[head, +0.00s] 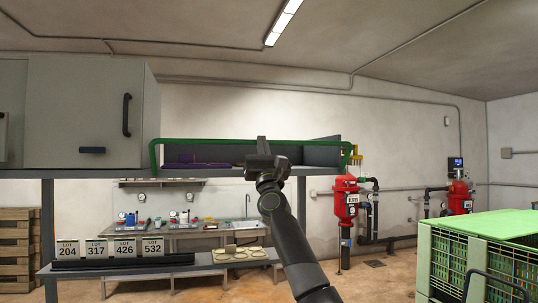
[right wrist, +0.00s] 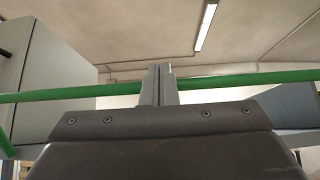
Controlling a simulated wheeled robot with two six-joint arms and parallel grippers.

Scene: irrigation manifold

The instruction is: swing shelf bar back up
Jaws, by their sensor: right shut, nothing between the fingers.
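The green shelf bar (head: 205,140) runs along the front of the upper grey shelf (head: 110,173), its long rail standing above the shelf board, with a bent end at each side. It also crosses the right wrist view (right wrist: 60,93) from side to side. My right gripper (head: 262,141) is at the middle of the bar, shut and empty, pointing up. In the right wrist view, the closed fingers (right wrist: 159,71) stand in front of the rail and hide a short piece of it. I cannot tell whether they touch it. My left gripper is not in view.
A grey cabinet (head: 85,110) stands on the shelf at left. Purple items (head: 200,165) and a dark grey bin (head: 322,152) lie behind the bar. Below are lot-number cards (head: 96,249) on a lower shelf. A green crate (head: 450,255) stands at right.

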